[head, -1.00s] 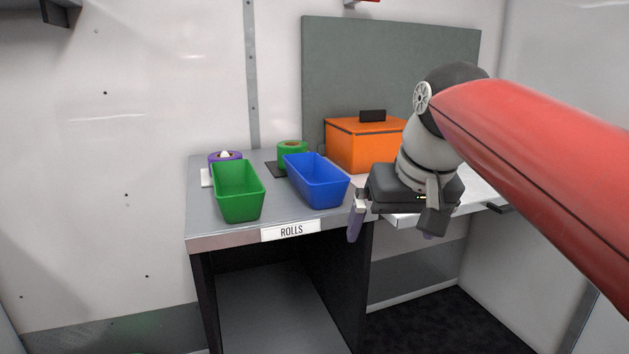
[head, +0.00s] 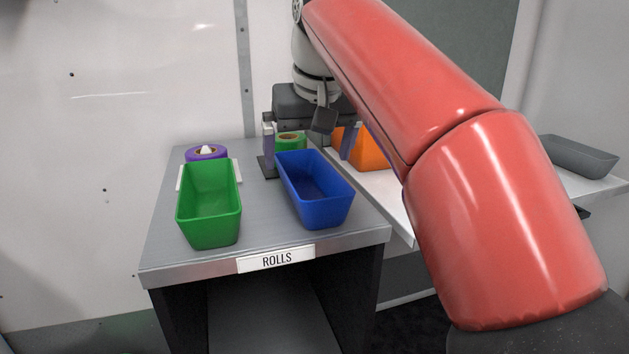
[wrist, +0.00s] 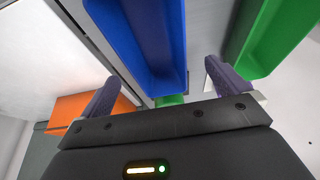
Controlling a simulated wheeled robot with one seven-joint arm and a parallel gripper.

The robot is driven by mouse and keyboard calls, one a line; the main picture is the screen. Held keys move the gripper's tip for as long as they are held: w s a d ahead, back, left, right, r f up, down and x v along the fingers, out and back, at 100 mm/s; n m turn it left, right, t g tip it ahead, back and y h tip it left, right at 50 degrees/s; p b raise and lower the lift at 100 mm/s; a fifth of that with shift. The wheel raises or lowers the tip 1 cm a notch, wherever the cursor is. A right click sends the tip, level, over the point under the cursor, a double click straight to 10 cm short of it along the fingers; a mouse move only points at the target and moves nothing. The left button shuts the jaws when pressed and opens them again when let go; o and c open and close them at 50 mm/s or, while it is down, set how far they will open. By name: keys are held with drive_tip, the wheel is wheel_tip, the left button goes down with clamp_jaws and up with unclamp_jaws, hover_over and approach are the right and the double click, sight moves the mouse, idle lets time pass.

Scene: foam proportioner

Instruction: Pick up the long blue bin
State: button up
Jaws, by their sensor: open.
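The long blue bin (head: 318,208) stands upright and empty on the grey table, its length running from back to front. My gripper (head: 308,152) is open and empty, above and around the far end of the blue bin in the head view, fingers pointing down. In the wrist view the blue bin (wrist: 140,45) runs out between the two finger directions, nearer the left finger. My gripper (wrist: 165,88) does not visibly touch the bin; the exact height gap cannot be told.
Behind are a purple roll (head: 206,152) and a green roll (head: 290,140), the latter close to my gripper. An orange box (head: 369,152) is partly hidden by my arm. A grey tray (head: 580,157) lies far right.

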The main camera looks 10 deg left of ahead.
sight(306, 194)
drive_tip(key=x, duration=0.2)
drive_tip(key=b+x, duration=0.1)
drive_tip(key=x, duration=0.2)
drive_tip(key=b+x, duration=0.1)
drive_tip(key=x, duration=0.1)
drive_tip(key=shift+w+d+f, duration=0.1)
drive_tip(key=shift+d+f, duration=0.1)
drive_tip(key=c, duration=1.1)
drive_tip(key=shift+r, duration=0.2)
